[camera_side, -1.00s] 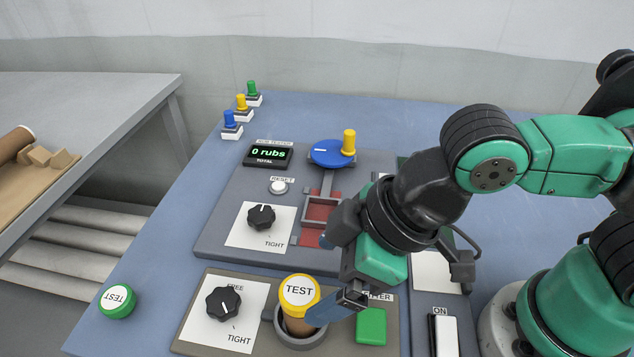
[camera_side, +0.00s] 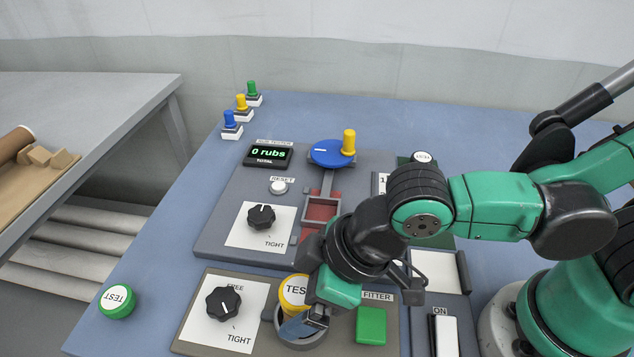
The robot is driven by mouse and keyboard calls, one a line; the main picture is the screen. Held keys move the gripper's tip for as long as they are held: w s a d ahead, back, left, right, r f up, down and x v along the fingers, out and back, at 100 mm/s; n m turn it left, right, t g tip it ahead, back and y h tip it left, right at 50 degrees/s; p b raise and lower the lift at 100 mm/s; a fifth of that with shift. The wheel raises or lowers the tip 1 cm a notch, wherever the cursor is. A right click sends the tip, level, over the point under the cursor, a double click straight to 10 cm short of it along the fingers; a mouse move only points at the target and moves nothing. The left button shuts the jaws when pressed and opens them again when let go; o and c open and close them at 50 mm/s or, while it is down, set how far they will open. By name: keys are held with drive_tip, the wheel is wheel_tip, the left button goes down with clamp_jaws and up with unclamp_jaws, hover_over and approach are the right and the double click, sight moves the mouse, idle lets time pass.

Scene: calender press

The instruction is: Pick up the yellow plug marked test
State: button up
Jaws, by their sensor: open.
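The yellow plug marked TEST (camera_side: 293,287) stands in a round grey holder (camera_side: 300,343) on the front panel. My gripper (camera_side: 298,322) is open and is at the plug. One finger covers the plug's front and right side, and part of its lettering. The other finger is mostly hidden behind the plug and the wrist. I cannot tell whether the fingers touch the plug.
A black knob (camera_side: 223,302) is left of the plug, and a green button (camera_side: 371,326) under a FITTER label is right. A green TEST plug (camera_side: 117,301) lies at the table's left. The rub tester (camera_side: 235,188) stands behind.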

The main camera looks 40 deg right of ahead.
drive_tip(key=c, duration=1.3)
drive_tip(key=shift+r, duration=0.15)
